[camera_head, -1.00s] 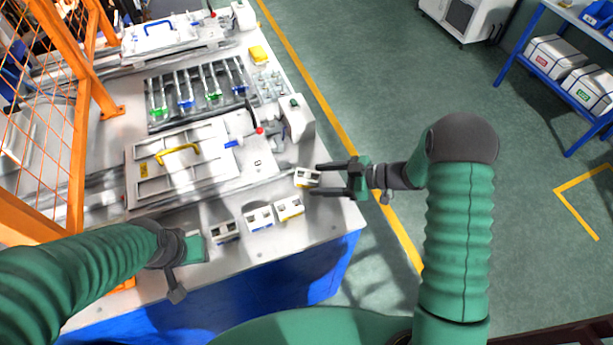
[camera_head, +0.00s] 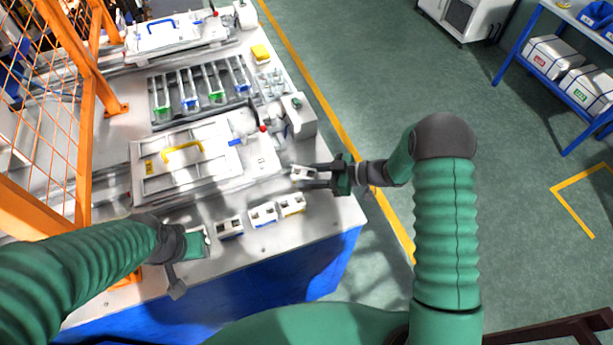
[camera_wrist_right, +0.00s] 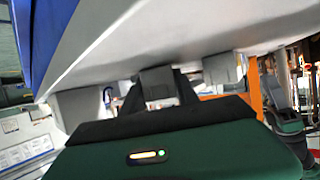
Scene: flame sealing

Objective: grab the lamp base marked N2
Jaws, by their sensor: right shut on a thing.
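A small white lamp base (camera_head: 301,173) is between the fingers of my right gripper (camera_head: 308,176), near the right edge of the workbench; its marking is too small to read. The right gripper is shut on it, reaching in from the right. In the right wrist view a grey block (camera_wrist_right: 157,83) shows between the dark fingers. Three similar bases stand in a row at the front: a left one (camera_head: 229,227), a middle one (camera_head: 263,215) and a right one (camera_head: 291,204). My left gripper (camera_head: 198,244) is left of that row; its fingers cannot be made out.
A flat fixture with a yellow handle (camera_head: 183,151) lies behind the bases, with a white box-like unit (camera_head: 299,115) at its right. A rack of slim parts (camera_head: 198,86) is farther back. An orange mesh fence (camera_head: 88,120) stands at the left. Open floor (camera_head: 400,100) lies right of the bench.

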